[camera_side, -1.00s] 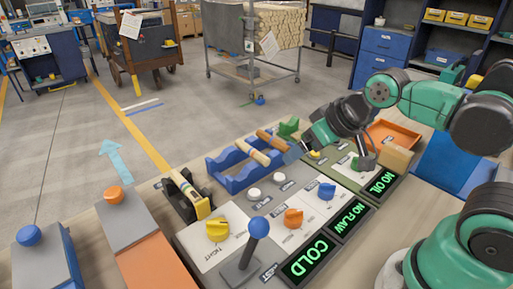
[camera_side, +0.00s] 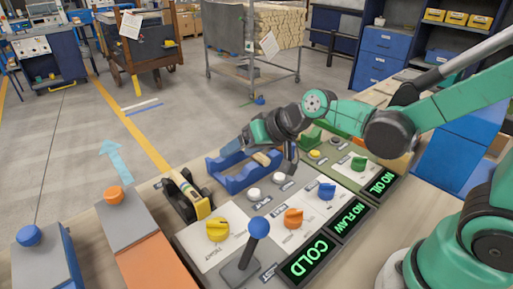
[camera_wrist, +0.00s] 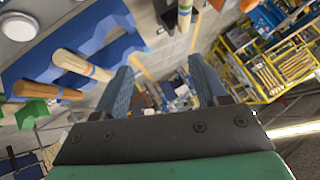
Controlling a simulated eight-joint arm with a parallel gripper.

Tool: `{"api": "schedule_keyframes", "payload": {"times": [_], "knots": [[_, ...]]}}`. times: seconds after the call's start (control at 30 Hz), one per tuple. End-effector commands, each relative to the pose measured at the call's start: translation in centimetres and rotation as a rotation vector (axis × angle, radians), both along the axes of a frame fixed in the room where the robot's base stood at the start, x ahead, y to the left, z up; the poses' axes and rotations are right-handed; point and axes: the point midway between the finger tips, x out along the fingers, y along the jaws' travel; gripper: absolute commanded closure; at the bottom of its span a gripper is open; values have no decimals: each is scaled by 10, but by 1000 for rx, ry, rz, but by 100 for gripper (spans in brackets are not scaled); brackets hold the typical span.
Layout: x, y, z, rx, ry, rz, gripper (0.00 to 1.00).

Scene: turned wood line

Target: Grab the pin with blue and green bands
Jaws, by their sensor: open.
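The blue cradle (camera_side: 237,187) stands behind the white panel with knobs. A blue-topped lever (camera_side: 258,228) stands upright at the front. Signs read COLD (camera_side: 308,260), NO FLAW and NO OIL. A green block (camera_side: 312,137) stands right of the cradle. Open floor lies behind the bench.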

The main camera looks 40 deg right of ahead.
Motion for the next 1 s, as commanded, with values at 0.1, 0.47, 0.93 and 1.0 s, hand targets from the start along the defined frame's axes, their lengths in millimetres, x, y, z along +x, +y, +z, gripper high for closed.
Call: {"api": "schedule_keyframes", "payload": {"times": [0.1, 0.47, 0.93, 1.0], "knots": [[21, 20, -18, 128, -20, -10, 34], [38, 51, -57, 361, -41, -36, 34], [72, 76, -82, 373, -42, -38, 34], [76, 79, -85, 373, -42, -37, 34]]}}
